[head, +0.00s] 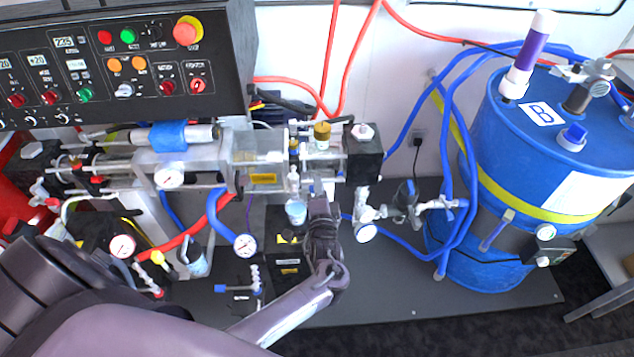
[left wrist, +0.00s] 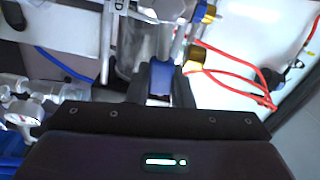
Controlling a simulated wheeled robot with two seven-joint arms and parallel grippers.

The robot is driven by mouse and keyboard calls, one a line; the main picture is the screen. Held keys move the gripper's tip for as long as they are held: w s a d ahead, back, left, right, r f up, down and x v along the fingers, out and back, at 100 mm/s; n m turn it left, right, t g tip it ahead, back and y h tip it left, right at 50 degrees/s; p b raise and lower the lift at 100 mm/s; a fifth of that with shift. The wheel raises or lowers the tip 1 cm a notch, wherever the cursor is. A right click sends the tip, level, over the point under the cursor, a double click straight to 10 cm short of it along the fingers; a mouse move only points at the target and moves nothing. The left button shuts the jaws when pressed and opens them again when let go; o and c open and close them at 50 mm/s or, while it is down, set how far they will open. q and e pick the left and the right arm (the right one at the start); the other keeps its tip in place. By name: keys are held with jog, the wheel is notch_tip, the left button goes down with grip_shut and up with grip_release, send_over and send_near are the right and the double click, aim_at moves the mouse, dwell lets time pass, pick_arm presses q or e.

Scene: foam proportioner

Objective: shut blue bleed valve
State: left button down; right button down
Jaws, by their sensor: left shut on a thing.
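My left gripper (head: 322,196) reaches up to the metal pump assembly (head: 262,148) at the middle of the head view. In the left wrist view, its two dark fingers (left wrist: 160,92) stand on either side of a blue handle (left wrist: 161,76), which looks like the blue bleed valve, and are shut on it. In the head view the gripper hides this handle, and I cannot tell how far it is turned. My right gripper is in neither view.
A blue drum (head: 505,255) with blue hoses stands at the right. A control panel (head: 120,60) with knobs is at the upper left. Gauges (head: 366,232) and a clear cup (head: 296,212) hang close to the gripper. Grey floor lies open below right.

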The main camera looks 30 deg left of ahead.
pick_arm(q)
jog(key=shift+w+f+m, duration=0.1)
jog(key=shift+f+m, duration=0.45)
jog(key=shift+m, duration=0.35)
jog(key=shift+f, duration=0.1)
jog(key=c, duration=1.3)
grip_release()
jog(key=shift+d, duration=0.1)
jog(key=v, duration=0.7)
jog(key=shift+s+d+b, duration=0.15)
jog(key=shift+s+b, duration=0.25)
